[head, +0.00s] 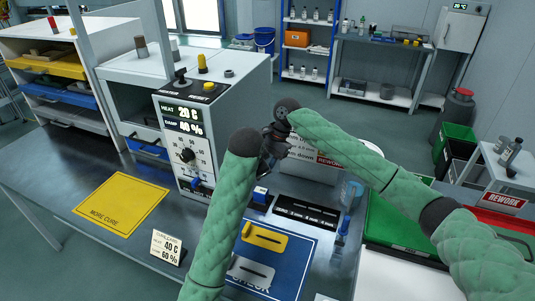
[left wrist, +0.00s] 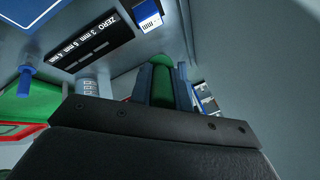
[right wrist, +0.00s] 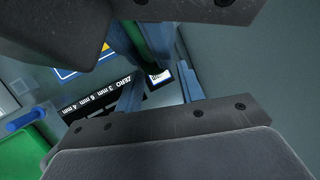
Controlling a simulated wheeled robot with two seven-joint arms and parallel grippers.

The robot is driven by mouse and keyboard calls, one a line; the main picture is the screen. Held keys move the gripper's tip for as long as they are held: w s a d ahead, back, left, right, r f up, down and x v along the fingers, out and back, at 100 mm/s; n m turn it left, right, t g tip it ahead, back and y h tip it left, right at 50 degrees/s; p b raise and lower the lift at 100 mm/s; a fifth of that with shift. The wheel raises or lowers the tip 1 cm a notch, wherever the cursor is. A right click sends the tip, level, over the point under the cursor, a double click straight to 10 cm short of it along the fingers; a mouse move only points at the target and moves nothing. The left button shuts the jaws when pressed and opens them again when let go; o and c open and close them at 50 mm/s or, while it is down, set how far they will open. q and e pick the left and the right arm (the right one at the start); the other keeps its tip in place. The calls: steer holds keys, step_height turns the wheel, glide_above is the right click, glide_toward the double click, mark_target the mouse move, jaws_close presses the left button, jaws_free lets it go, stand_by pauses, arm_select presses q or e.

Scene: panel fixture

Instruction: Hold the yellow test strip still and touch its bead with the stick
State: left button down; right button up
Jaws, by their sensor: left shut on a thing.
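My left gripper (left wrist: 165,85) is shut on a green, round-ended thing (left wrist: 162,78), which also shows in the right wrist view (right wrist: 157,40). I cannot tell whether it is the stick. My right gripper (right wrist: 160,92) is open, its fingers apart, close beside the left gripper. In the head view the arms hide both fingertips.
A small blue-and-white block (head: 261,195) and a black gauge plate (head: 305,212) lie behind the mat. A pale strip (head: 250,271) lies in front of the yellow one. A control box (head: 225,120) stands left, a green tray (head: 395,228) right. A yellow mat (head: 122,203) lies left.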

steer(key=shift+x, duration=0.8)
jaws_close()
arm_select(q)
steer(key=c, duration=1.3)
jaws_free()
arm_select(e)
steer(key=shift+a+r, duration=0.1)
arm_select(q)
steer(key=shift+o, duration=0.3)
arm_select(e)
steer(key=shift+s, duration=0.1)
